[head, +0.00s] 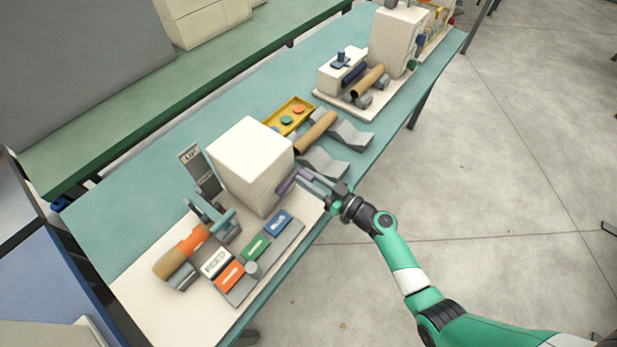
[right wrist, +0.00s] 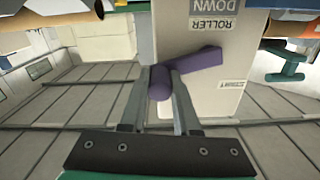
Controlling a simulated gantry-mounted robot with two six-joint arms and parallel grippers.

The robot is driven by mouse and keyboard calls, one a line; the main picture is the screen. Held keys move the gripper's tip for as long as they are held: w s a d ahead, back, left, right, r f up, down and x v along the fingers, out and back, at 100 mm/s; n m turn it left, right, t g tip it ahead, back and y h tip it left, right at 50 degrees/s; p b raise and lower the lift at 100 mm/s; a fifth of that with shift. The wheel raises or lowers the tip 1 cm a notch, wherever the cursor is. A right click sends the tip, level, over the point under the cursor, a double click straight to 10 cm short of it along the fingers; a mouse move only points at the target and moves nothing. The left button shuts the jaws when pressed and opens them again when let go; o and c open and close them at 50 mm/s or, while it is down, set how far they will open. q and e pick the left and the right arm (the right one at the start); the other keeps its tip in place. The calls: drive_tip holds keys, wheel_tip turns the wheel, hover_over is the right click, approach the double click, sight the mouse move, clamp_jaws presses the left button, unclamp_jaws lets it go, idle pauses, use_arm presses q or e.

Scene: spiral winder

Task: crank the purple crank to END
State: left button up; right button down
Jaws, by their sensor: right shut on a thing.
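The purple crank (head: 290,182) is on the side of the white box-shaped winder (head: 250,160) that faces my right arm. My right gripper (head: 312,182) reaches it from the right and is shut on its handle. In the right wrist view the purple crank (right wrist: 198,60) shows as an arm slanting up to the right from a stubby handle, which sits between the fingertips (right wrist: 167,84). Upside-down labels, one reading "ROLLER DOWN", show on the winder's face (right wrist: 180,30). No END mark is readable. My left gripper is not in view.
Before the winder are a panel with orange, white, green and blue labelled blocks (head: 256,247) and a brown roll with an orange band (head: 182,250). An "UP" sign (head: 192,158) stands behind. Grey cradles (head: 325,163), a brown roll (head: 316,132) and a yellow tray (head: 272,119) lie beyond. Open floor is at right.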

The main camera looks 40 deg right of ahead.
idle(0.6)
drive_tip(key=shift+a+n+b, duration=0.1)
drive_tip(key=shift+n+b, duration=0.3)
drive_tip(key=shift+b, duration=0.2)
drive_tip(key=shift+r+n, duration=0.3)
drive_tip(key=c, duration=0.6)
unclamp_jaws()
drive_tip(key=shift+c, duration=0.2)
drive_tip(key=s+d, duration=0.1)
drive_tip(key=s, duration=1)
drive_tip(key=shift+s+d, duration=0.2)
drive_tip(key=shift+s, duration=0.1)
